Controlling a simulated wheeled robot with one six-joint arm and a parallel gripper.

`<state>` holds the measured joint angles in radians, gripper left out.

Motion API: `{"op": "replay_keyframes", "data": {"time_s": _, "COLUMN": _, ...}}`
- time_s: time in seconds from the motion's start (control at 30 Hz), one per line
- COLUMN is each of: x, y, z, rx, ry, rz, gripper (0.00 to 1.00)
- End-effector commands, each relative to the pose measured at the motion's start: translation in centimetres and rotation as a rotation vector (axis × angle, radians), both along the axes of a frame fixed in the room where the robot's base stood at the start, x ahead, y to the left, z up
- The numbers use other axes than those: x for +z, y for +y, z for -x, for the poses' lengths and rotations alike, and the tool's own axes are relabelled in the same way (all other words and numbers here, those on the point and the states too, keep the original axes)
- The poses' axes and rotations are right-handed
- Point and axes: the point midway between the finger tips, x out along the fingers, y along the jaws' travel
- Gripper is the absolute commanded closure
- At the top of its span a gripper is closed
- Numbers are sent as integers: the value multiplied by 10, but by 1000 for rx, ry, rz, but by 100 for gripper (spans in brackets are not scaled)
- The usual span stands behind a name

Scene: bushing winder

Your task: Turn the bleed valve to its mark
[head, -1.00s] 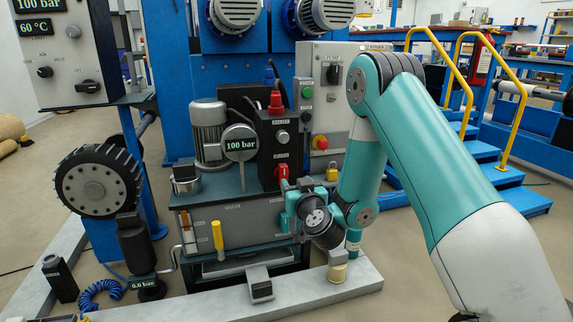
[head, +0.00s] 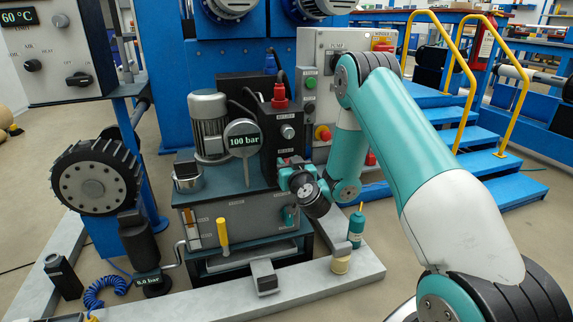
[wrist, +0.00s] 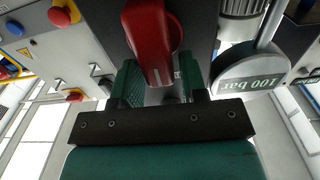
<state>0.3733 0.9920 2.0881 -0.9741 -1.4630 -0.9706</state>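The bleed valve's red handle (wrist: 152,45) fills the top middle of the wrist view, on a black block (wrist: 198,40). Its lower end lies between my gripper's two green fingers. In the head view my gripper (head: 284,172) is at the lower front of the black block (head: 283,130) and hides the red handle.
A 100 bar gauge (head: 242,140) stands left of the block; it also shows in the wrist view (wrist: 250,75). A yellow handle (head: 222,233) and a teal handle (head: 290,215) are on the tank below. A bottle (head: 356,226) stands to the right.

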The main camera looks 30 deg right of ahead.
Motion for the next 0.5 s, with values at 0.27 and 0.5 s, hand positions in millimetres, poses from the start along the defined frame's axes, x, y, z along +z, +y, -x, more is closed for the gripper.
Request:
{"op": "replay_keyframes", "data": {"time_s": 0.27, "x": 0, "y": 0, "z": 0, "rx": 0, "ry": 0, "rz": 0, "gripper": 96}}
{"op": "replay_keyframes", "data": {"time_s": 0.5, "x": -1, "y": 0, "z": 0, "rx": -1, "ry": -10, "rz": -39, "gripper": 96}}
